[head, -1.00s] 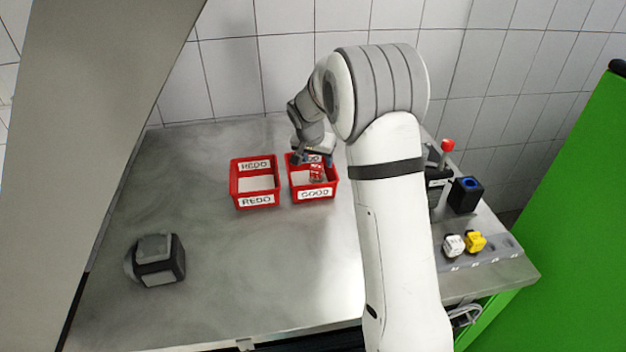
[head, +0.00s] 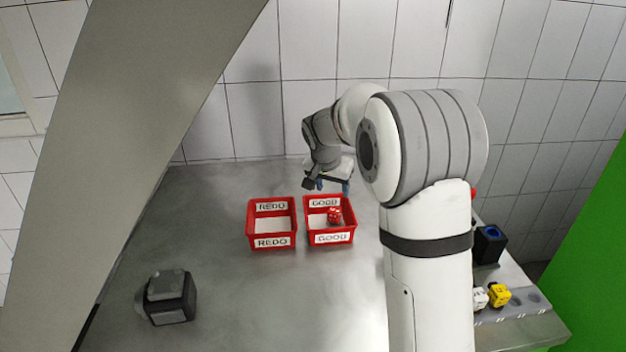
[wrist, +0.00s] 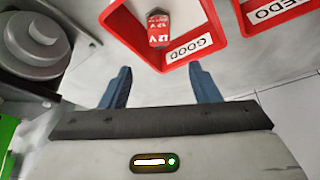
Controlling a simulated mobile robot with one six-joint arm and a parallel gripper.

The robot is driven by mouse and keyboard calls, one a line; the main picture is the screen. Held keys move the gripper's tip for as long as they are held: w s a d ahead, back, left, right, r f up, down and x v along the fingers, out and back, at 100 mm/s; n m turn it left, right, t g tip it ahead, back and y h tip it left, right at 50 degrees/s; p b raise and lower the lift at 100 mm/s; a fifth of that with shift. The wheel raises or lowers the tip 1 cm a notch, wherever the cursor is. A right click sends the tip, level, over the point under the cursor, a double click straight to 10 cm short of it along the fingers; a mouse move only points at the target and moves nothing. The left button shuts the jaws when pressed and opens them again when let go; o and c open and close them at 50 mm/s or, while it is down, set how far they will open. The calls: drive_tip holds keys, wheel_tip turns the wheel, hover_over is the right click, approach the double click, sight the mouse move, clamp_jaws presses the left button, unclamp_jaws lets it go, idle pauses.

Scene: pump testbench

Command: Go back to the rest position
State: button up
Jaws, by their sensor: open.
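My gripper (head: 333,187) is above the table behind the red GOOD box (head: 331,238). In the wrist view my gripper (wrist: 163,88) has its two blue fingers spread wide with nothing between them. A red part with white markings (head: 334,215) lies inside the GOOD box, apart from the fingers. The wrist view also shows the red part (wrist: 158,28) in the box, beyond the fingertips. My white arm hides part of the table's right side.
The red REDO box (head: 272,241) stands left of the GOOD box. A dark grey device (head: 168,298) sits at the front left. At right are a black block with a blue top (head: 489,244) and a yellow part (head: 499,294). A tiled wall (head: 285,100) rises behind.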

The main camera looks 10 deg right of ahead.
drive_tip(key=s+d+r+n+y, duration=0.1)
drive_tip(key=s+r, duration=0.2)
drive_tip(key=s, duration=0.5)
drive_tip(key=s+d+r+n, duration=0.1)
drive_tip(key=s+r+n, duration=0.1)
drive_tip(key=s, duration=0.7)
drive_tip(key=s+f+n+y, duration=0.1)
drive_tip(key=s+f+n, duration=0.1)
drive_tip(key=s, duration=1.6)
drive_tip(key=shift+s+f+n+g, duration=0.2)
drive_tip(key=shift+s+n+g, duration=0.1)
drive_tip(key=shift+n+g, duration=0.15)
